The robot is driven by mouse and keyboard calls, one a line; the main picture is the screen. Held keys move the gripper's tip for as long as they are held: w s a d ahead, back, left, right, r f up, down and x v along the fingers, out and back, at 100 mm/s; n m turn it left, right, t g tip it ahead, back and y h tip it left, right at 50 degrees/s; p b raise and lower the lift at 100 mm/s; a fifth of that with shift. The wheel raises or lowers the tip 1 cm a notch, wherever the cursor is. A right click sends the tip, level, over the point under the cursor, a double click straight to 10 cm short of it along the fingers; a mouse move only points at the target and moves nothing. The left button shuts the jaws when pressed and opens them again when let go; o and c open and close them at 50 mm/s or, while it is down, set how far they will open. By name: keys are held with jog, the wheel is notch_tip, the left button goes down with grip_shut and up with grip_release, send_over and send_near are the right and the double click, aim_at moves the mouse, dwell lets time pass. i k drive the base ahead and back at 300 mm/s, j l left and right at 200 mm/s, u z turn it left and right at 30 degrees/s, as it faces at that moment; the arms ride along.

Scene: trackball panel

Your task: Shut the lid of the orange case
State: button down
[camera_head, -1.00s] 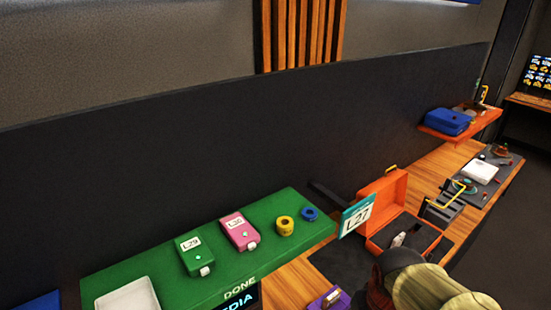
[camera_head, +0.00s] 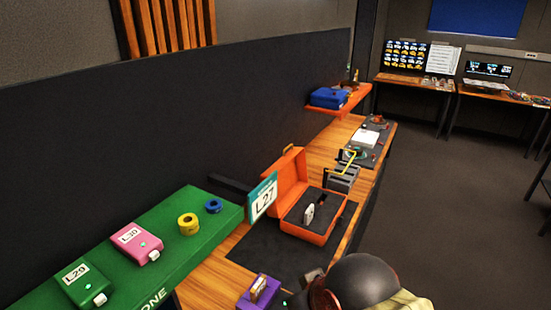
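The orange case (camera_head: 318,238) stands open on a dark mat on the wooden bench. Its lid (camera_head: 285,183) is raised, roughly upright, on the back left side, with a yellowish handle at the top. The case has a dark lining, and a small pale object (camera_head: 308,214) sits inside it. A rounded dark part of my arm (camera_head: 368,283) shows at the bottom, in front of the case and apart from it in the picture. I cannot make out my gripper's fingers.
A teal L27 sign (camera_head: 263,197) stands left of the case. A green panel (camera_head: 165,265) with pink and green boxes is at left. A purple box (camera_head: 258,292) lies in front. A grey rack (camera_head: 342,178) stands behind the case. Floor is clear at right.

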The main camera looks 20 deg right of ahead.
aim_at(293, 177)
jog(key=i+l, duration=0.2)
jog(key=l, duration=0.2)
jog(key=i+l, duration=0.15)
jog(key=l, duration=0.25)
jog(key=i+l, duration=0.2)
jog(key=l, duration=0.2)
jog(key=i+l, duration=0.2)
jog(key=l, duration=0.15)
jog(key=i+l, duration=0.15)
jog(key=l, duration=0.25)
jog(key=i+l, duration=0.2)
jog(key=l, duration=0.2)
jog(key=u, duration=0.05)
